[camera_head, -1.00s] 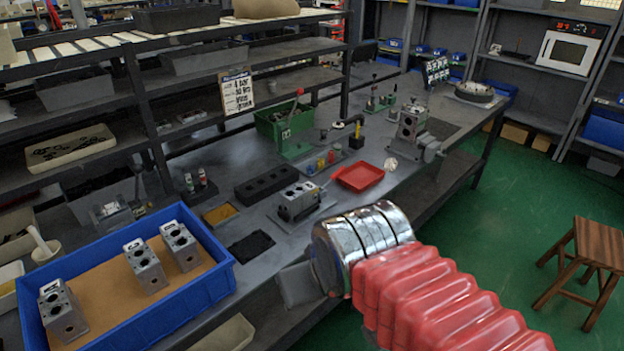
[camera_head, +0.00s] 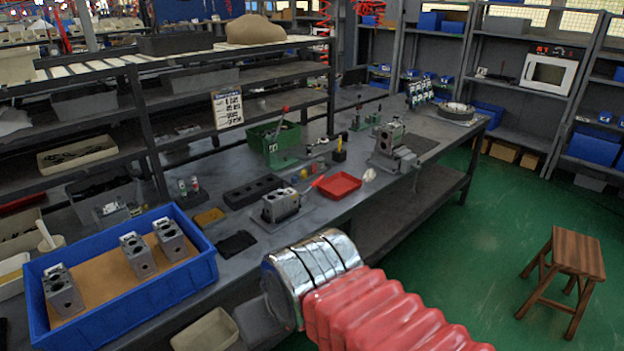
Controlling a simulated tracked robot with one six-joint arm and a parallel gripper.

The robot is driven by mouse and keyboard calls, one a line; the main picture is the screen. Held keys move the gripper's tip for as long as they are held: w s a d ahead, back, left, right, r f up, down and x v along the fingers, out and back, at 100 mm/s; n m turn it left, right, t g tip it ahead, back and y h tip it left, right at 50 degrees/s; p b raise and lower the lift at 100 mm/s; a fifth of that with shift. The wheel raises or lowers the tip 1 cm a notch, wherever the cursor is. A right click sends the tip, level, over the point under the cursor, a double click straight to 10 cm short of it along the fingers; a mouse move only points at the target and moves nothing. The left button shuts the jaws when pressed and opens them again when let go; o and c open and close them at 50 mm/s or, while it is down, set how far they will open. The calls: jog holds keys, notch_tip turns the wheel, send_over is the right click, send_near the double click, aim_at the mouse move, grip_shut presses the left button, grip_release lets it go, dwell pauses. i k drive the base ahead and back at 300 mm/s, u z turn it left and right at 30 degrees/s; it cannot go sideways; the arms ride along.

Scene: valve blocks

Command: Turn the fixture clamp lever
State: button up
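A grey valve block (camera_head: 281,205) sits on a fixture plate on the bench, at mid-picture. A small red lever (camera_head: 317,182) sticks out at its upper right, pointing toward a red tray (camera_head: 340,186). I take this as the clamp lever; its joint to the fixture is too small to make out. My arm, with chrome rings and red ribbed sleeve, reaches in from the lower right, in front of the bench and nearer to me than the fixture. My gripper's fingers do not show, and nothing of mine visibly touches the lever.
A blue crate (camera_head: 206,269) with several valve blocks stands at the left. A black holed rack (camera_head: 253,191), a green bin (camera_head: 262,140) and a larger machine fixture (camera_head: 389,147) stand on the bench. A wooden stool (camera_head: 572,255) stands on open green floor at right.

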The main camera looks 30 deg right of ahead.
aim_at(321, 177)
jog(key=u, duration=0.25)
jog(key=i, duration=1.15)
jog(key=z, duration=0.1)
